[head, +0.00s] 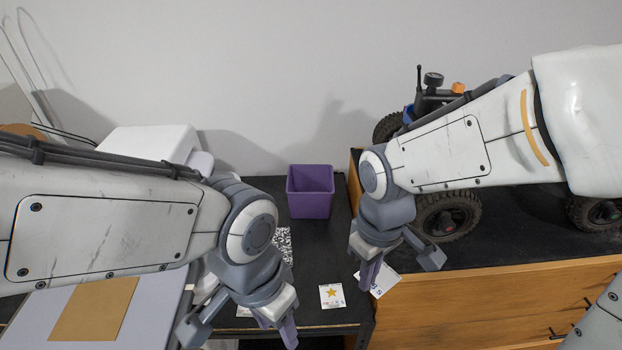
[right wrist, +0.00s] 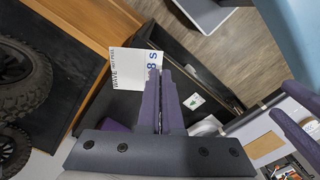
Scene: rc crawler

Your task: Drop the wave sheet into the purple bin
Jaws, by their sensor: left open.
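The wave sheet (head: 383,281) is a white card pinched at the fingertips of my right gripper (head: 369,275), held above the dark table near its right edge. In the right wrist view the wave sheet (right wrist: 128,68) shows printed "WAVE" text beside the shut purple fingers (right wrist: 163,78). The purple bin (head: 310,204) stands upright at the back of the dark table, up and left of the right gripper; a purple part of it (right wrist: 115,126) shows in the right wrist view. My left gripper (head: 280,330) is open low at the front, partly hidden by its own wrist.
A star card (head: 332,296) lies on the dark table (head: 315,255). A black-and-white patterned item (head: 286,246) is half hidden behind my left arm. A large-wheeled crawler (head: 447,215) sits on the wooden cabinet (head: 480,300) at right. The table between bin and star card is clear.

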